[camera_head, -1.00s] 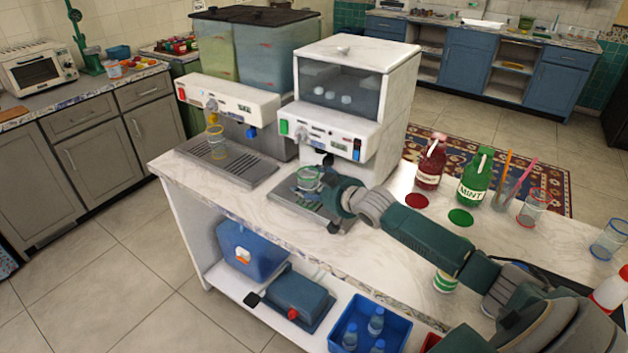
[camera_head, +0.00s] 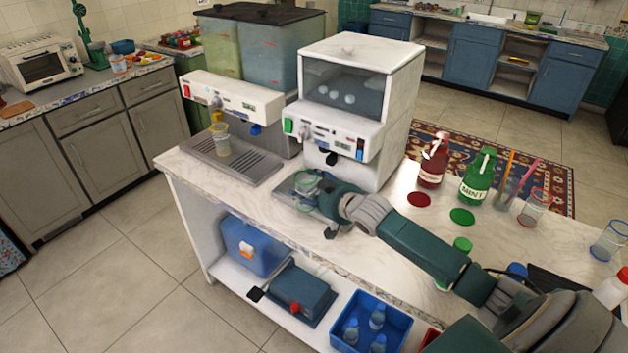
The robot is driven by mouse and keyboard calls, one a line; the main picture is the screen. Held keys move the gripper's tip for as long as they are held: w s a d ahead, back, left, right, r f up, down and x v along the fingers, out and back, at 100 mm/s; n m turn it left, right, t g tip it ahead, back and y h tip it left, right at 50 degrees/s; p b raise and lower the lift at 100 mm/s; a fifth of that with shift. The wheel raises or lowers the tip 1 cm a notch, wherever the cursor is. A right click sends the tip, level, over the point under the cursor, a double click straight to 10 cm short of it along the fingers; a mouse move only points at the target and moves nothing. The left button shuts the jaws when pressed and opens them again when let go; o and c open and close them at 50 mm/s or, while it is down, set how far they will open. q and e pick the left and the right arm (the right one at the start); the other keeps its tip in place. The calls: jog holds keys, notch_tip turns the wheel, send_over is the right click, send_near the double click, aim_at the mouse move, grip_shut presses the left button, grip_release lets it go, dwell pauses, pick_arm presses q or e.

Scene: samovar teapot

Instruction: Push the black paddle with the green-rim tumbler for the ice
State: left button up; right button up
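The green-rim tumbler (camera_head: 306,184) is clear and stands in my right gripper (camera_head: 315,198) over the right-hand drip tray (camera_head: 286,186). The gripper, reaching in from the right, appears shut on it; its fingers are partly hidden by the wrist. The black paddle (camera_head: 326,158) sticks out below the front panel of the white ice machine (camera_head: 386,110). The tumbler is in front of the paddle, lower and slightly left, and looks apart from it. Ice cubes (camera_head: 349,97) show behind the machine's dark window. My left gripper is not in view.
A yellow-rim tumbler (camera_head: 221,140) stands on the left drip tray (camera_head: 204,152) under the drink dispenser (camera_head: 233,101). Red (camera_head: 433,163) and green MINT (camera_head: 477,178) bottles, a red-rim tumbler (camera_head: 533,207) and a blue-rim tumbler (camera_head: 608,240) stand to the right.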

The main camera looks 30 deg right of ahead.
jog(key=a+p, duration=0.1)
jog(key=a, duration=0.1)
jog(key=s+a+p, duration=0.1)
jog(key=a, duration=0.1)
jog(key=s+a+p, duration=0.1)
jog(key=shift+s+a+r, duration=0.15)
jog(key=shift+a, duration=0.25)
jog(key=shift+s+a, duration=0.2)
jog(key=shift+a, duration=0.2)
